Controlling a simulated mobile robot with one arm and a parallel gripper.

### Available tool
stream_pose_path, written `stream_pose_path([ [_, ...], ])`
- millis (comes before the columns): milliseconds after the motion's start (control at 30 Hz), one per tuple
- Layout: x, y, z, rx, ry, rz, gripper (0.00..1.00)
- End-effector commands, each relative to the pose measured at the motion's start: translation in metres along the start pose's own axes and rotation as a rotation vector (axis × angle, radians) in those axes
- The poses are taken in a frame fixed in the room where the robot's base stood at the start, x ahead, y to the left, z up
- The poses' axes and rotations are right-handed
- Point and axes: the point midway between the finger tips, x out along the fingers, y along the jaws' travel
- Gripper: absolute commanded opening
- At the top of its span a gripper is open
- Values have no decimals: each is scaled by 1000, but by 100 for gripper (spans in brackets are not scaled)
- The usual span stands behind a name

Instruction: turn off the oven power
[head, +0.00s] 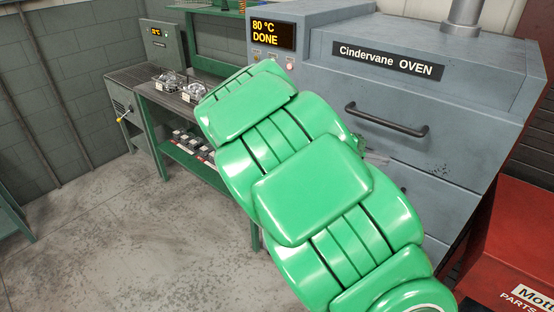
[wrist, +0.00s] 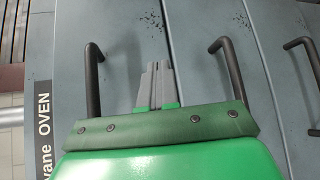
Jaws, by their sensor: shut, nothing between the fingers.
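The grey-blue oven (head: 440,125) stands at the right in the head view, labelled "Cindervane OVEN". Its display (head: 273,33) reads "80 °C DONE" in yellow. Small controls (head: 272,57) sit in a row just under the display; they are too small to tell which is the power control. In the wrist view, my gripper (wrist: 157,68) is shut and empty, its grey fingers pointing at the oven front (wrist: 190,45). I cannot tell whether they touch it. In the head view my green arm hides most of the gripper and part of the oven front.
Dark bar handles (head: 387,120) stick out from the oven front; others show in the wrist view (wrist: 229,65). A green-framed bench (head: 172,99) with metal parts stands left of the oven. A red cabinet (head: 503,255) is at the right. The floor (head: 130,240) at left is clear.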

Motion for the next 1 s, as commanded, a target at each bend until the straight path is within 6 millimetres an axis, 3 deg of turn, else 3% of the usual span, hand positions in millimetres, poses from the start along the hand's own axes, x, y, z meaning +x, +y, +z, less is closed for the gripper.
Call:
stream_pose_path([
  [467,-50,-22,-94,41,150,212,0],
  [833,-104,-64,-160,72,313,333,0],
  [1000,-131,-92,-186,82,397,372,0],
])
